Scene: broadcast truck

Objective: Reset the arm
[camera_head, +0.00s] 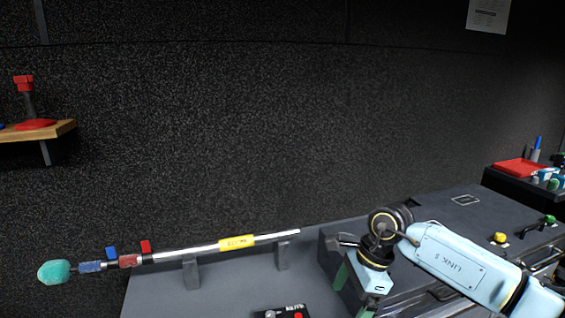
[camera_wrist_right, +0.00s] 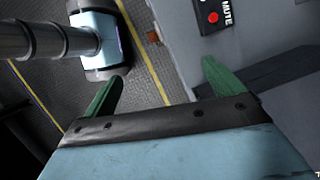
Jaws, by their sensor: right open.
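My right arm (camera_head: 455,262) is light blue and comes in from the lower right in the head view. It bends at a dark wrist joint, and my right gripper (camera_head: 353,292) points down over the front part of the grey desk (camera_head: 225,295). In the right wrist view the gripper (camera_wrist_right: 162,88) shows two green fingers spread wide apart with nothing between them. It is open and empty. A black box marked MUTE with a red button (camera_wrist_right: 213,17) lies beyond the right finger, apart from it. My left gripper is in neither view.
A boom pole (camera_head: 200,248) with a teal foam tip (camera_head: 53,272) rests on two grey brackets left of the gripper. The MUTE box (camera_head: 282,312) is at the lower edge. A red tray (camera_head: 519,168) sits far right. A wooden shelf (camera_head: 40,131) juts out at left.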

